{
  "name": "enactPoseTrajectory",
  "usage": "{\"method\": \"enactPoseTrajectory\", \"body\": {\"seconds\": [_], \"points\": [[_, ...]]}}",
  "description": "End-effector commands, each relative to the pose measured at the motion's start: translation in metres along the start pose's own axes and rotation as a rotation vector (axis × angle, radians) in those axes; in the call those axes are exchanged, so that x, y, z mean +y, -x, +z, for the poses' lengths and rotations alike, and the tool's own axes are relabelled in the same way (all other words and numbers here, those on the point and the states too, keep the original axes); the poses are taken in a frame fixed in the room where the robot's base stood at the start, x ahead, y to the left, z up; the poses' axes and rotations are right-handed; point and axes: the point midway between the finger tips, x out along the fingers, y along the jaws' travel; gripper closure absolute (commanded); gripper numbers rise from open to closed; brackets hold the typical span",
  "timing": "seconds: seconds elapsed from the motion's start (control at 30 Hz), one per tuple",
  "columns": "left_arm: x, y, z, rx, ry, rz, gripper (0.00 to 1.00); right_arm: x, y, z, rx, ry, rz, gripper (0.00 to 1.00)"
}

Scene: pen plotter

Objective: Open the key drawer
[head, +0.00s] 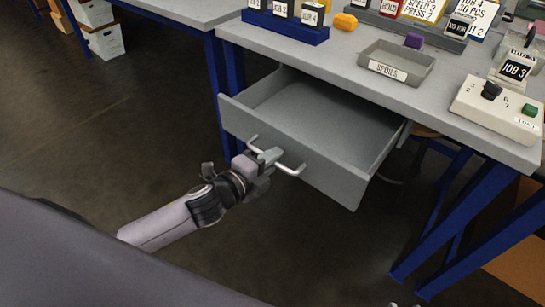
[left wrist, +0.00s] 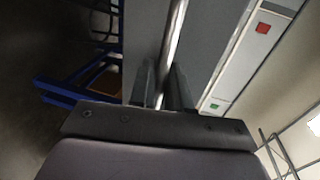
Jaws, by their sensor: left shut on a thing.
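The grey key drawer (head: 300,150) hangs under the grey worktop and is pulled well out. Its inside shows as bare grey in the head view. A metal bar handle (head: 291,171) runs across its front. My left gripper (head: 269,156) is shut on the middle of this handle. In the left wrist view the handle bar (left wrist: 175,45) passes between the two fingers (left wrist: 163,88), and the drawer front (left wrist: 148,40) is close behind it. My right gripper does not show in either view.
On the worktop (head: 335,60) stand a tray (head: 398,72), a control box (head: 500,108) with a green button, and several labelled blocks. Blue table legs (head: 450,210) stand to the right of the drawer. The floor (head: 120,140) to the left is clear.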

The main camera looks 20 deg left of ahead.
Motion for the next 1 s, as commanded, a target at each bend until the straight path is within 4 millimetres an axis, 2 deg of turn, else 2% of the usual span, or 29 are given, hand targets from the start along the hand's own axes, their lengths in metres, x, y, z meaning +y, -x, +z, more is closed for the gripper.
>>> {"method": "enactPoseTrajectory", "body": {"seconds": [0.23,0.27,0.3,0.67,1.0], "points": [[0.0,0.0,0.002,-0.003,-0.001,0.001,1.0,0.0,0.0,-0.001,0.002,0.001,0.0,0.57],[0.0,0.0,0.002,-0.003,-0.001,0.001,0.76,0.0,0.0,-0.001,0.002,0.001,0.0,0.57],[0.0,0.0,0.001,-0.003,-0.001,0.001,0.69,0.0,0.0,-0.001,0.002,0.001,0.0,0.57],[0.0,0.004,0.001,-0.001,0.0,0.002,0.69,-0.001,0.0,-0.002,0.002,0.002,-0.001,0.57],[0.0,0.045,0.001,-0.001,-0.001,0.003,0.69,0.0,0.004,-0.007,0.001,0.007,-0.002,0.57]]}}
